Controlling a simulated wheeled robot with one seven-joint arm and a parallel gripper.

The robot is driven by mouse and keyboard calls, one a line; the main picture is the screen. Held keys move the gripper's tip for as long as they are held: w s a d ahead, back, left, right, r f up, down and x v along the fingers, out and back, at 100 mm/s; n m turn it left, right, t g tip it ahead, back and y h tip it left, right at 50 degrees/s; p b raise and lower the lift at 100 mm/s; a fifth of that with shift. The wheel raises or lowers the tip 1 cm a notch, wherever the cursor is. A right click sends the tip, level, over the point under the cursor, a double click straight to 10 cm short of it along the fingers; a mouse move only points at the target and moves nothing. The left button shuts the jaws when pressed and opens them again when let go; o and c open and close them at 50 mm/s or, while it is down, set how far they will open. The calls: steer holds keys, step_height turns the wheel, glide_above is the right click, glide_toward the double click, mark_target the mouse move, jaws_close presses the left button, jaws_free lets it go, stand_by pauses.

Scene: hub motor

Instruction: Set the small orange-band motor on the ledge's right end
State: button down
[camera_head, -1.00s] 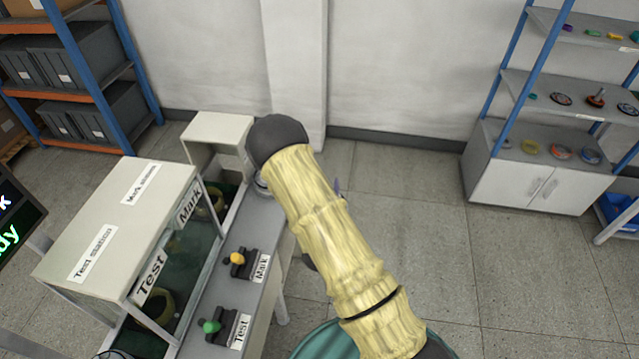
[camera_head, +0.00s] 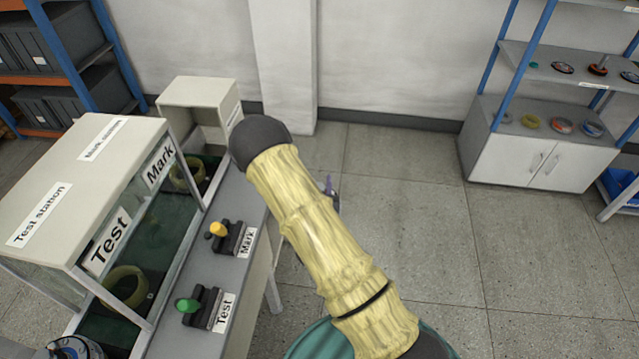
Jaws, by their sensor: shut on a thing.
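My arm, yellow with a black rounded joint, rises from the bottom and hides what lies behind it. My gripper does not show. A small purple-grey piece (camera_head: 330,187) sticks out past the arm's right side; I cannot tell what it belongs to. I cannot make out the small orange-band motor. The grey ledge (camera_head: 232,200) runs along the front of the stations, with a yellow-knobbed lever (camera_head: 221,231) by the Mark label and a green-knobbed lever (camera_head: 196,305) by the Test label. The joint covers part of the ledge's far end.
The test and marking station (camera_head: 95,170) stands at the left, with yellowish rings inside. A grey round unit (camera_head: 75,348) is cut off at the lower left. A shelf (camera_head: 560,85) with discs stands at the right. Open floor (camera_head: 400,230) lies between.

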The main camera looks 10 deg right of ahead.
step_height(320, 180, down, 11)
steer(key=b, duration=0.9)
steer(key=shift+r+b, duration=0.2)
steer(key=shift+b, duration=0.15)
steer(key=shift+d, duration=0.15)
